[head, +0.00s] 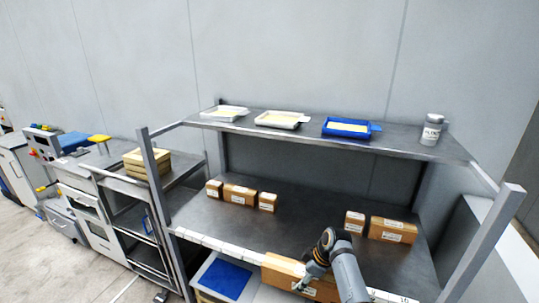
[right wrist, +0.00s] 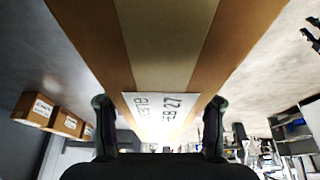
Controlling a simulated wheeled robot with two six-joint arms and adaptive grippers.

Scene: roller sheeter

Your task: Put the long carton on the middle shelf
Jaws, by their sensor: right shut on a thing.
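The long carton (head: 277,266) is brown cardboard with a white label, at the lower middle of the head view. In the right wrist view the long carton (right wrist: 160,45) fills the upper middle, with a pale tape band and a printed label. My right gripper (head: 306,282) is shut on it; its two fingers (right wrist: 160,128) stand on either side of the label. The carton is at the front edge of the middle shelf (head: 290,225); I cannot tell its exact height over it. My arm hides part of the carton. My left gripper is not in view.
Small cartons (head: 239,194) stand at the shelf's back left, and two more (head: 392,230) at the right. The shelf's middle is clear. The top shelf (head: 400,142) holds trays and a white jar (head: 432,130). Posts (head: 154,178) stand at the rack's corners. A blue-topped bin (head: 222,280) is below.

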